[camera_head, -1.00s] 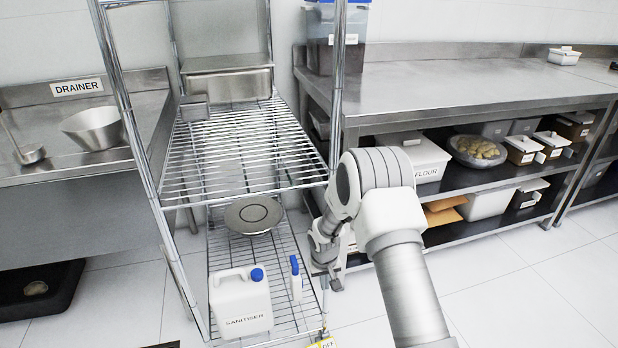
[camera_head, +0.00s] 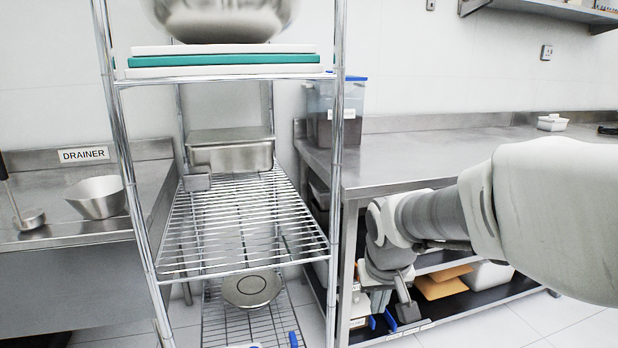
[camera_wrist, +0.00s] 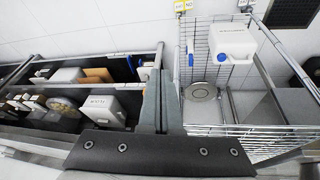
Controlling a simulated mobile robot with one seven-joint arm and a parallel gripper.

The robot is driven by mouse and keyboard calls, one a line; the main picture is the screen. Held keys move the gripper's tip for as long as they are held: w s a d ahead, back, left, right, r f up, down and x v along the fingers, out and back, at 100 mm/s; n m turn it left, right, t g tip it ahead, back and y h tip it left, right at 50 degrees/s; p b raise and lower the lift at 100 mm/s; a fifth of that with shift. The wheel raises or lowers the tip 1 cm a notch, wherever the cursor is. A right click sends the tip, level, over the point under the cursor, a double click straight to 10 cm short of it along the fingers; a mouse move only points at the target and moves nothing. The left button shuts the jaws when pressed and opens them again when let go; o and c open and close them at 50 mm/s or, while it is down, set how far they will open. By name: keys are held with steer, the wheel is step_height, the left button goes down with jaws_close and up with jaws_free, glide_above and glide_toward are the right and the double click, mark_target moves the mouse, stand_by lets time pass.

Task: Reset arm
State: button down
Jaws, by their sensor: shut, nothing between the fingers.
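My arm reaches in from the right edge of the head view, bent in front of the steel bench. My gripper (camera_head: 397,306) points down beside the front right post of the wire rack, at the height of the bench's lower shelves. In the wrist view my gripper (camera_wrist: 160,78) shows its two dark fingers side by side, shut and empty. Parts of the lower shelves are hidden behind the arm.
The wire rack (camera_head: 245,225) stands left of my gripper, with a round plate (camera_head: 251,288) on its lower shelf. The steel bench (camera_head: 400,155) is behind my arm, its top mostly clear. A white sanitiser jug (camera_wrist: 236,42) shows in the wrist view.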

steer(key=s+d+r+t, duration=0.1)
steer(key=s+r, duration=0.2)
steer(key=s, duration=0.6)
steer(key=s+d+r+t, duration=0.1)
steer(key=s+r, duration=0.2)
steer(key=s, duration=0.7)
step_height(320, 180, up, 23)
steer(key=p, duration=2.3)
steer(key=shift+w+a+r+m+g+y+p, duration=0.15)
steer(key=shift+w+a+m+g+y+p, duration=0.15)
steer(key=shift+w+y+p, duration=0.1)
